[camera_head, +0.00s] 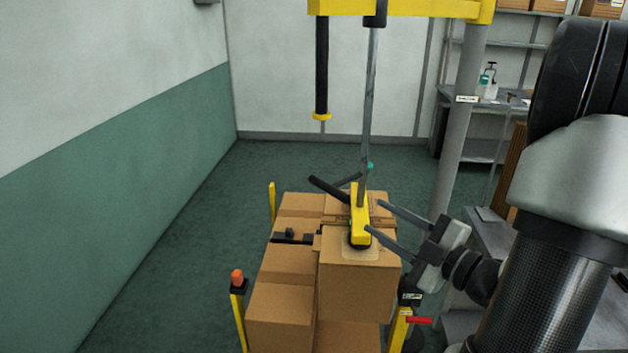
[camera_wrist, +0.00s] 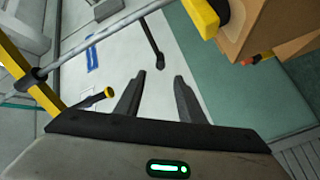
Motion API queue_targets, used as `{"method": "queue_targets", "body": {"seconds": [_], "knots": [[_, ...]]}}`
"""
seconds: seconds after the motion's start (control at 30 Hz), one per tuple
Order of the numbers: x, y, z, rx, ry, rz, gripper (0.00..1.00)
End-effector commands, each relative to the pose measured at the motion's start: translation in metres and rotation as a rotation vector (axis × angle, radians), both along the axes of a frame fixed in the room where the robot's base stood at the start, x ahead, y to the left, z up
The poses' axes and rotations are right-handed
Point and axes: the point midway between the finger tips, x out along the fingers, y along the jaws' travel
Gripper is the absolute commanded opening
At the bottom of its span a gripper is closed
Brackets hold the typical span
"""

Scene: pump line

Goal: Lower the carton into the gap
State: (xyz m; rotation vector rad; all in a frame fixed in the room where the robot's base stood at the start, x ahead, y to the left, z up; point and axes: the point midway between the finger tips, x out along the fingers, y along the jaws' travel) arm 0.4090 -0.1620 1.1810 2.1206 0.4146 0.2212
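The carton (camera_head: 357,290) hangs or rests under a yellow lifter head (camera_head: 359,212) with a round black suction cup on its top, among other cartons (camera_head: 281,302). It stands higher than the cartons to its left. Whether it touches what lies below cannot be told. A dark slot (camera_head: 293,238) with black parts shows between cartons at the left; any gap under the carton is hidden. My gripper (camera_head: 373,216) is open, its fingers pointing at the lifter head from the right. In the wrist view my gripper (camera_wrist: 157,82) has nothing between its fingers; a carton (camera_wrist: 262,28) shows upper right.
A yellow overhead beam (camera_head: 400,8) carries the lifter's grey rod (camera_head: 371,90) and a hanging black cylinder (camera_head: 322,65). Yellow posts (camera_head: 239,315) stand around the cartons. A grey column (camera_head: 462,140) and shelves (camera_head: 510,90) are at the right. The floor at left is clear.

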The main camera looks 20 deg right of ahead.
Motion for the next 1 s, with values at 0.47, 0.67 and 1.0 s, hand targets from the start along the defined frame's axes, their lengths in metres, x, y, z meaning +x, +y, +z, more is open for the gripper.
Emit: {"method": "queue_targets", "body": {"seconds": [0.47, 0.67, 1.0], "knots": [[0.045, 0.021, 0.001, 0.007, 0.001, 0.012, 0.36], [0.086, 0.037, 0.002, 0.007, 0.0, 0.009, 0.36], [0.143, 0.06, 0.001, 0.007, 0.0, 0.008, 0.36]]}}
